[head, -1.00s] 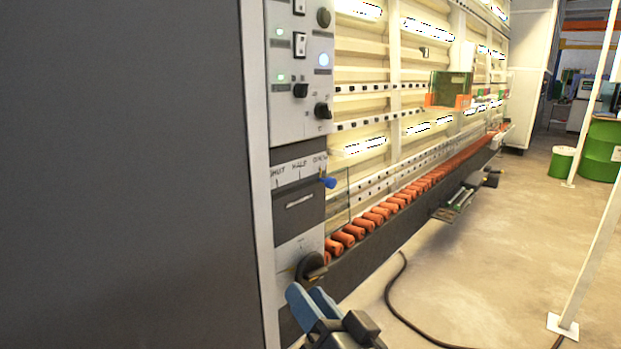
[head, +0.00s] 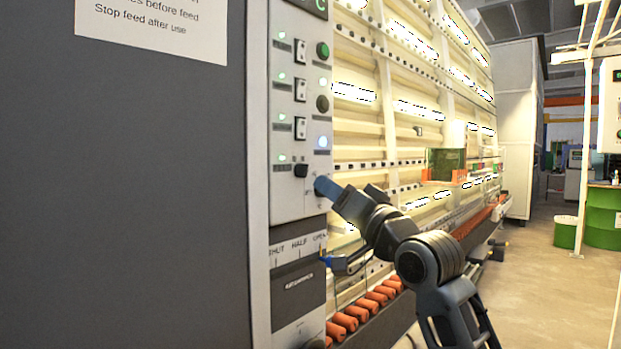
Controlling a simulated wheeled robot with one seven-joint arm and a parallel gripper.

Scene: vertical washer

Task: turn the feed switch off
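The control panel (head: 298,205) stands on the machine's front edge, left of centre. A black rotary switch (head: 301,171) sits low on it, beside a small label that looks like FEED and a lit green lamp (head: 282,158). My gripper (head: 321,187) reaches in from the lower right, with its blue fingertips at the panel's right edge, just right of and below that switch. The fingers cover the spot where a second black knob sat. Whether they touch it, and the gap between them, cannot be made out.
Above are rocker switches (head: 300,90), a green button (head: 322,50) and a lit blue-white button (head: 323,142). Below is a SHUT/HALF/OPEN scale (head: 296,247) with a blue-tipped lever (head: 327,261). Orange rollers (head: 345,322) run along the right. A grey cabinet wall (head: 150,200) fills the left.

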